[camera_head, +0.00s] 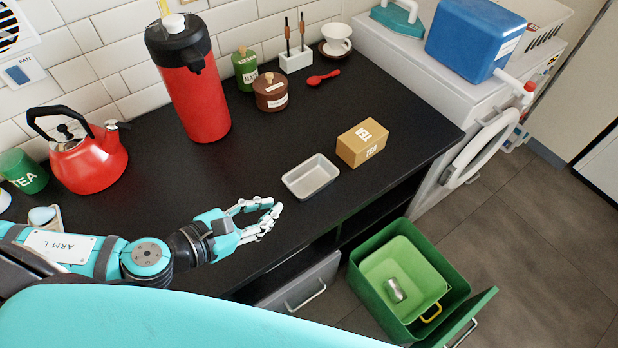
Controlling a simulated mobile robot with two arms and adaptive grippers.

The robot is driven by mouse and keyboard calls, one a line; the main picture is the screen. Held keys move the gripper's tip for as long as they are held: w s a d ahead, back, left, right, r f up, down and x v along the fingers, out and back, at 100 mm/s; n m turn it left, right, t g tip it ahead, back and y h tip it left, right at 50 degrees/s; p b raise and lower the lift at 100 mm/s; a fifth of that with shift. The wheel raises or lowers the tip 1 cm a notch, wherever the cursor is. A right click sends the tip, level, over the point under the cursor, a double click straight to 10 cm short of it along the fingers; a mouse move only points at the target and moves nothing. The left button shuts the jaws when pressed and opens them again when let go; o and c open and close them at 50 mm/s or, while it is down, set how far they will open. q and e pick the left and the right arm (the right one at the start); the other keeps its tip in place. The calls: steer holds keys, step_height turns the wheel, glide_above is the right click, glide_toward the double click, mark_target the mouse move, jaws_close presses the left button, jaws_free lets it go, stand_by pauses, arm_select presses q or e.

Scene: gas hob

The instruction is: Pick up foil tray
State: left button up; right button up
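The foil tray (311,177) is a small, shallow silver tray lying on the black counter, left of a cardboard tea box. It looks empty. My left gripper (276,208) reaches in from the left, just below and left of the tray, near the counter's front edge. The fingers do not appear to touch the tray. My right gripper is not in view.
The tea box (362,143) stands close right of the tray. A red dispenser (194,92) and red kettle (88,160) stand farther back. An open green bin (447,289) holding a can (395,290) sits below the counter, beside an open drawer (300,286). Counter left of the tray is clear.

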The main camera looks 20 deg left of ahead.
arm_select(q)
steer(key=p, duration=0.2)
glide_toward(325, 182)
steer(key=x, duration=0.4)
steer(key=shift+w+f, duration=0.1)
steer(key=shift+w, duration=0.25)
steer(key=shift+x, duration=3)
steer(key=shift+s, duration=0.15)
jaws_close()
